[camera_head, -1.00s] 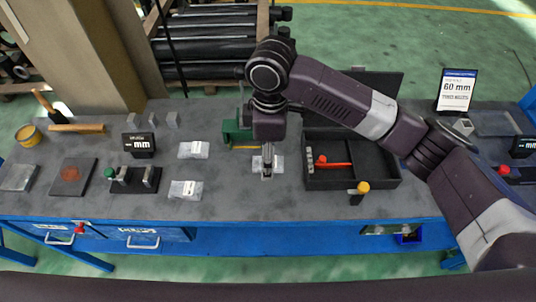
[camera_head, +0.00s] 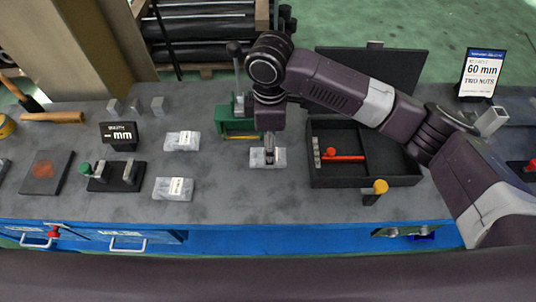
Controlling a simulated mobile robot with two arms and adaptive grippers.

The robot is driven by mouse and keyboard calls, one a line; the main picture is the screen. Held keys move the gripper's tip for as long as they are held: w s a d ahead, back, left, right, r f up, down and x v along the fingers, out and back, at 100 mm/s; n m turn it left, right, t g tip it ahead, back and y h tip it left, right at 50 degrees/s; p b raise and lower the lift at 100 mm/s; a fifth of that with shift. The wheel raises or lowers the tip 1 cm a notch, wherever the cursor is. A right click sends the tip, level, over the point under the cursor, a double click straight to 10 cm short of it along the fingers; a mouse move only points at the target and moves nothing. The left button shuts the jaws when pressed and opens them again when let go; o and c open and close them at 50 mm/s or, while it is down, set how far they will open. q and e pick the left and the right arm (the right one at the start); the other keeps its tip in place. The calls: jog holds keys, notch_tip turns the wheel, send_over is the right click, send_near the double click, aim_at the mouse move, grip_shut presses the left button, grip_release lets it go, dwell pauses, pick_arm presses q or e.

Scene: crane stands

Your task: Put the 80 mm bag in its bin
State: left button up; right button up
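Three clear bags with white labels lie on the grey bench: one at the back (camera_head: 182,141), one nearer the front (camera_head: 174,188), and one to the right (camera_head: 254,159). Their label print is too small to read, so I cannot tell which is the 80 mm bag. My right gripper (camera_head: 269,158) points down onto the right-hand bag, its fingertips at the bag's middle. The fingers show edge-on, so I cannot tell whether they are closed on it. My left gripper is not in view. No bin marked 80 mm can be made out.
A black divided tray (camera_head: 365,182) with a red-handled tool (camera_head: 342,158) stands right of the bag. A green vise (camera_head: 236,127) is behind it. A sign (camera_head: 482,74) reads 60 mm, two nuts. A black "mm" sign (camera_head: 120,136) and a black fixture (camera_head: 128,178) stand left.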

jog(key=f, duration=0.2)
jog(key=f+p, duration=0.1)
jog(key=f, duration=0.2)
jog(key=shift+w+a, duration=0.15)
jog(key=shift+w, duration=0.05)
jog(key=c, duration=1.5)
jog(key=shift+r, duration=0.1)
jog(key=shift+c, duration=0.2)
